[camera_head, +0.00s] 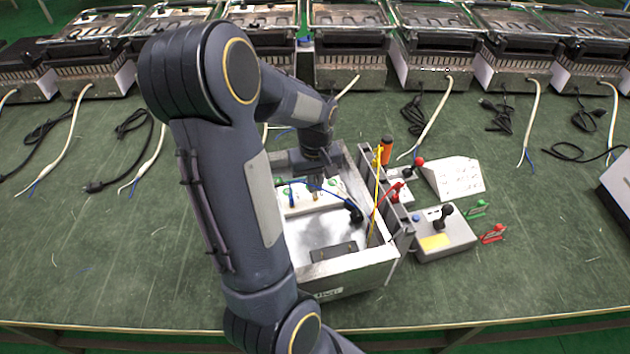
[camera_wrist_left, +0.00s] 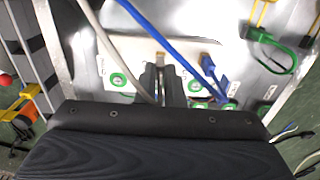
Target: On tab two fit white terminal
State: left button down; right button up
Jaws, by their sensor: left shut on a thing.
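My left gripper (camera_head: 316,184) is inside the open metal housing (camera_head: 345,262), over a white terminal block (camera_head: 298,207). In the left wrist view its two narrow fingers (camera_wrist_left: 160,84) are close together, just in front of a brass tab (camera_wrist_left: 160,57) on the block (camera_wrist_left: 190,52). The white wire (camera_wrist_left: 108,42) runs down to the fingers, which are shut on its white terminal; the terminal is mostly hidden between them, and I cannot tell whether it touches the tab. A blue terminal (camera_wrist_left: 208,66) is at another tab to the right. My right gripper is not in view.
A blue wire (camera_wrist_left: 165,38) crosses above the block. Green-ringed screws (camera_wrist_left: 118,80) mark the block. Right of the housing are a grey control box (camera_head: 455,240) with a joystick, a white sloped panel (camera_head: 455,178) and an orange-handled tool (camera_head: 386,152). Heater units (camera_head: 350,65) line the back.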

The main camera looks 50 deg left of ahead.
pick_arm(q)
jog(key=shift+f+b, duration=0.4)
jog(key=shift+f, duration=0.2)
jog(key=c, duration=1.5)
grip_release()
jog(key=shift+r, duration=0.1)
jog(key=shift+o, duration=0.2)
jog(key=shift+r, duration=0.1)
notch_tip(320, 180, up, 8)
jog(key=shift+f+p, duration=0.2)
jog(key=shift+p, duration=0.35)
